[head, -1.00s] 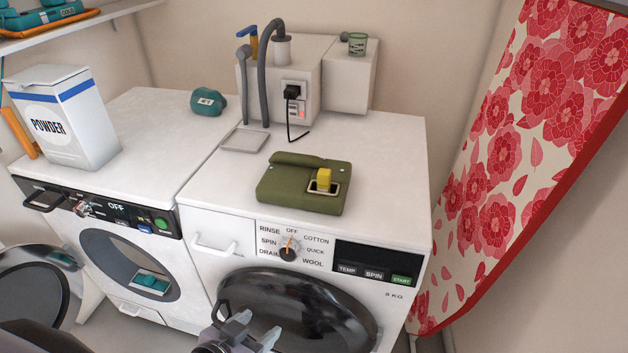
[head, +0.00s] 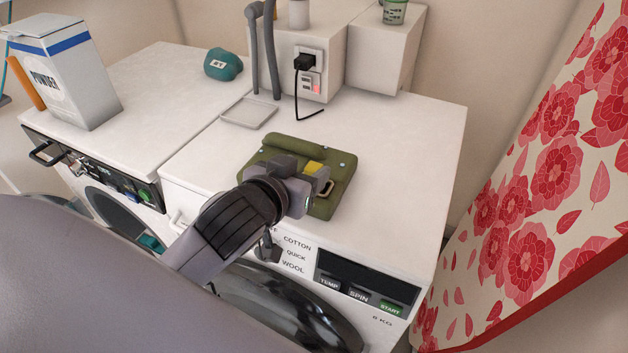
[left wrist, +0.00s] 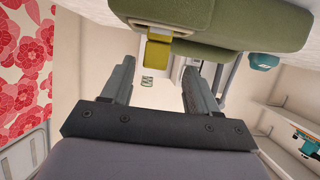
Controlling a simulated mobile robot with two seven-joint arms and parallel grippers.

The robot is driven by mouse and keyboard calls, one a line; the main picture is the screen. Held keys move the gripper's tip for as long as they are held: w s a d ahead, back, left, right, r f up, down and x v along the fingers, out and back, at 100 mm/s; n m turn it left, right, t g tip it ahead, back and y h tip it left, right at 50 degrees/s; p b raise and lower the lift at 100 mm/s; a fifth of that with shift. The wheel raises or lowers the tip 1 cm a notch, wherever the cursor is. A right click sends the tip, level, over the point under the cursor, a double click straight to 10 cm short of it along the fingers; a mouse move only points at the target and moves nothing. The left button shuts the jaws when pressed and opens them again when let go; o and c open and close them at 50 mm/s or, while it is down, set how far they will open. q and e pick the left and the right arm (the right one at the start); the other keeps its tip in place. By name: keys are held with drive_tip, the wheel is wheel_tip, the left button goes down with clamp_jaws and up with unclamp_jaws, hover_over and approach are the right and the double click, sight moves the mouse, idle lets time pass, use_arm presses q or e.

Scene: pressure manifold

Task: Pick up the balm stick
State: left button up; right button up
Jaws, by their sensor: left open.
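The balm stick is a short yellow block (head: 314,167) standing in the metal-framed opening of a green pouch (head: 286,149). The pouch lies on top of the right-hand washing machine. My left gripper (head: 308,178) is at the pouch's front, close to the balm stick, partly covering both. In the left wrist view, my left gripper (left wrist: 159,64) is open with nothing between its fingers. The yellow balm stick (left wrist: 157,52) shows just beyond the fingertips, between them, below the green pouch (left wrist: 240,25). Contact cannot be told. My right gripper is not in view.
The white washer top (head: 400,150) is clear right of the pouch. A shallow tray (head: 248,113), a black plug with cable (head: 304,62) and grey hoses are behind. A powder box (head: 65,75) and teal item (head: 222,64) stand left. A floral board (head: 540,170) is at right.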

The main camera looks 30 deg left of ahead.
sight(318, 166)
use_arm(q)
drive_tip(key=shift+d+x, duration=0.15)
drive_tip(key=shift+x, duration=1.15)
drive_tip(key=shift+d+x, duration=0.2)
drive_tip(key=shift+x, duration=1.1)
drive_tip(key=shift+f, duration=0.15)
drive_tip(key=shift+c, duration=0.3)
drive_tip(key=c, duration=1)
